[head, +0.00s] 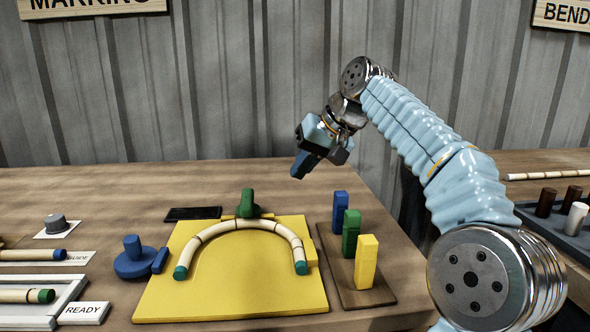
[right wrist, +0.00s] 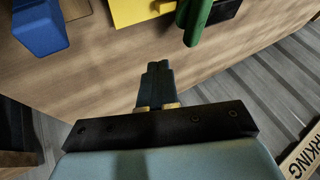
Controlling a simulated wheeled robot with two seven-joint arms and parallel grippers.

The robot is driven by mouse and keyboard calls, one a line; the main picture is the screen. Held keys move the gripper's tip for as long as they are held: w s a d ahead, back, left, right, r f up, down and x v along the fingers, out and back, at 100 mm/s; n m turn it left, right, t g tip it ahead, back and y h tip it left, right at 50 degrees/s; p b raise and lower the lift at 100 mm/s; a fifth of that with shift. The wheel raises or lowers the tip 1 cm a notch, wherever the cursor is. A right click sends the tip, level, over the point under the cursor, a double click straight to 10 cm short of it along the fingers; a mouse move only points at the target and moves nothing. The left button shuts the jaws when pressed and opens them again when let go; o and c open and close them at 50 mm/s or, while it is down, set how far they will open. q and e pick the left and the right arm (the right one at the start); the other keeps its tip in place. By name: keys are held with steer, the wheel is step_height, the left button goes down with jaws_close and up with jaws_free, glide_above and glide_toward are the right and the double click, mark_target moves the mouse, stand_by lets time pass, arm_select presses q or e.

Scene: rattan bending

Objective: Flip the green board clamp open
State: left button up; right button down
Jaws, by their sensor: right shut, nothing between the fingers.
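The green board clamp (head: 248,203) stands at the back edge of the yellow board (head: 240,285), beside the top of a bent rattan arch (head: 212,233). Its handle points up. I cannot tell whether it presses on the rattan. The clamp also shows at the top of the right wrist view (right wrist: 197,18), partly cut off. My right gripper (head: 303,166) is in the air behind and to the right of the clamp, apart from it. Its fingers are together and empty, also in the right wrist view (right wrist: 157,80). My left gripper is not in view.
Blue, green and yellow blocks (head: 367,255) stand on a wooden base right of the board. A blue round clamp-like piece (head: 133,258) is at its left. A black flat item (head: 193,213) lies behind.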

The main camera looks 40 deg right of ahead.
mark_target(248, 207)
steer(key=b+x, duration=0.1)
steer(key=x, duration=0.6)
steer(key=shift+w+f, duration=0.1)
steer(key=shift+f, duration=0.15)
steer(key=shift+w+a+r, duration=0.1)
steer(key=shift+w+a, duration=0.25)
steer(key=shift+a, duration=0.25)
steer(key=shift+w+a+r, duration=0.1)
steer(key=shift+w+a, duration=0.2)
steer(key=shift+a, duration=0.25)
steer(key=shift+w+a+p, duration=0.3)
steer(key=shift+w+a, duration=0.05)
steer(key=shift+a, duration=0.2)
